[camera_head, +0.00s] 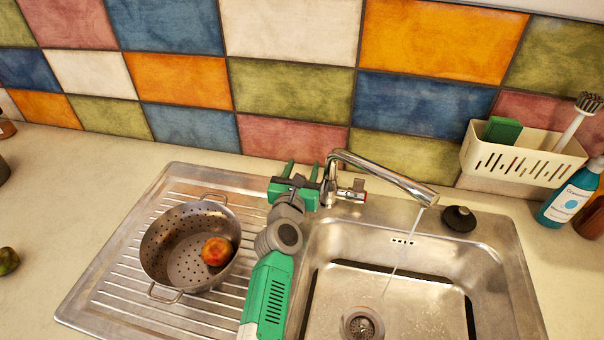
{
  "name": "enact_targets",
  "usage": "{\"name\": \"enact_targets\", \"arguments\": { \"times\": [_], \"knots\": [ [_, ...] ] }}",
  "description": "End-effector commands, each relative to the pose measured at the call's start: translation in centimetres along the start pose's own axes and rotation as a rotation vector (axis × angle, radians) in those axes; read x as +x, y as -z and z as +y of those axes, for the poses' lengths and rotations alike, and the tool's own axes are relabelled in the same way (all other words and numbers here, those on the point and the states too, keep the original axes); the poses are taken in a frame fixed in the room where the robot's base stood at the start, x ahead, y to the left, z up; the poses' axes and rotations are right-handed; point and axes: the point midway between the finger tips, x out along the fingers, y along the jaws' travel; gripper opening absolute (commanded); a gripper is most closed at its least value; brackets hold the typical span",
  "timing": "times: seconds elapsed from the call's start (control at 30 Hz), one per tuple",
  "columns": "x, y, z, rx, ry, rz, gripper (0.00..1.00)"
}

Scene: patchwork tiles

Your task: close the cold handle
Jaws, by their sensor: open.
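The chrome faucet (385,173) stands behind the sink, and a thin stream of water (400,255) runs from its spout into the basin. The right-hand handle (356,191) carries a red mark. The cold handle is not clearly seen; the left side of the faucet body is partly hidden by my gripper. My gripper (301,167) is just left of the faucet body, with its two green fingers apart and pointing toward the tiled wall. Nothing shows between the fingers. I cannot tell whether the right finger touches the faucet.
A metal colander (160,250) with a reddish fruit (216,251) sits on the drainboard (110,290), left of my arm. A black knob-like stopper (459,218) stands on the right sink rim. A beige caddy (520,158) and a teal bottle (570,195) are at the right.

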Motion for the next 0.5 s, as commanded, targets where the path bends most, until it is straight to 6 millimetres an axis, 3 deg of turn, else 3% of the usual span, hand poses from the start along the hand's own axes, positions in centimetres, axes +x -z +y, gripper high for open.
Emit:
{"name": "enact_targets", "arguments": {
  "times": [0.07, 0.3, 0.5],
  "knots": [
    [-0.02, -0.05, 0.0, 0.0, 0.0, 0.0, 0.45],
    [-0.04, -0.03, 0.0, -0.001, 0.0, 0.0, 0.01],
    [0.14, -0.72, -0.06, -0.001, 0.001, 0.025, 0.01]
  ]
}}
